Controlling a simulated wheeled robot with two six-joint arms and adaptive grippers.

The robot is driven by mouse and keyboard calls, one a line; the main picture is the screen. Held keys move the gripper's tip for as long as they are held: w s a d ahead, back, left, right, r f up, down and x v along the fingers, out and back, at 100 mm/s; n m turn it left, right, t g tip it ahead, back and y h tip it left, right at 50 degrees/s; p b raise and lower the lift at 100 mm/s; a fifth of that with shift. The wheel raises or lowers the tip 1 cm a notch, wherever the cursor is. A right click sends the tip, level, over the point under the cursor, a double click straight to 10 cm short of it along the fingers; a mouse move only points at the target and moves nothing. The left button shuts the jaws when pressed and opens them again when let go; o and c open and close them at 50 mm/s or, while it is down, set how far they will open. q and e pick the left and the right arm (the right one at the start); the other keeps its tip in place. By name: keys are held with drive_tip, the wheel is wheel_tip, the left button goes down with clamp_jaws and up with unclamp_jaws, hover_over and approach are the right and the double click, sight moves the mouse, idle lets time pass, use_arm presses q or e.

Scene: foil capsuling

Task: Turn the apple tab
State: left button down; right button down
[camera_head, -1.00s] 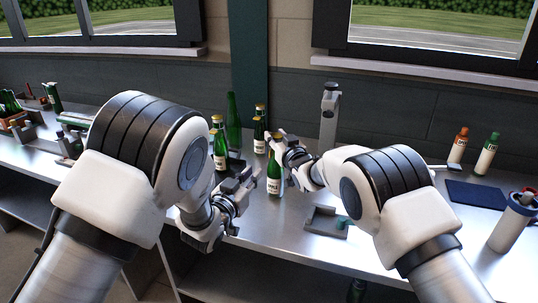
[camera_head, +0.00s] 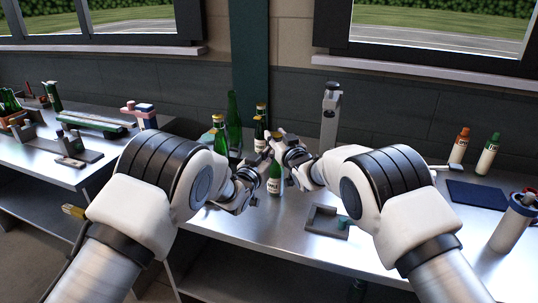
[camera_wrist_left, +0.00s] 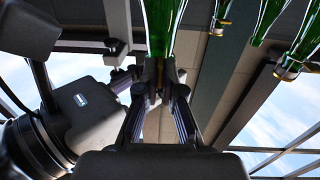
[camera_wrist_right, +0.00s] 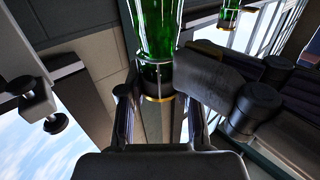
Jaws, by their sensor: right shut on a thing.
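The green bottle (camera_head: 275,186) with a pale label stands upright on the bench in front of me; the label print is too small to read surely. My right gripper (camera_head: 278,148) is at its upper part from the right, shut on the bottle. In the right wrist view the green bottle (camera_wrist_right: 157,30) with a gold band is between its fingers. My left gripper (camera_head: 260,168) is close beside the bottle's upper part, from the left. In the left wrist view its fingertips (camera_wrist_left: 162,80) are close together below a green bottle (camera_wrist_left: 162,25); contact is unclear. No tab can be made out.
Several other green bottles (camera_head: 234,118) stand close behind and left. A grey post (camera_head: 329,118) rises behind my right gripper. A small grey tray (camera_head: 322,224) lies to the right front. Two capped bottles (camera_head: 487,155) and a dark mat (camera_head: 476,194) are at far right.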

use_arm(q)
drive_tip(key=shift+n, duration=0.3)
drive_tip(key=shift+w+a+f+n, duration=0.1)
drive_tip(key=shift+a+n, duration=0.05)
drive_tip(key=shift+n, duration=4.15)
drive_tip(key=shift+a+f+n, duration=0.1)
drive_tip(key=shift+n, duration=4.2)
drive_tip(key=c, duration=1.6)
unclamp_jaws()
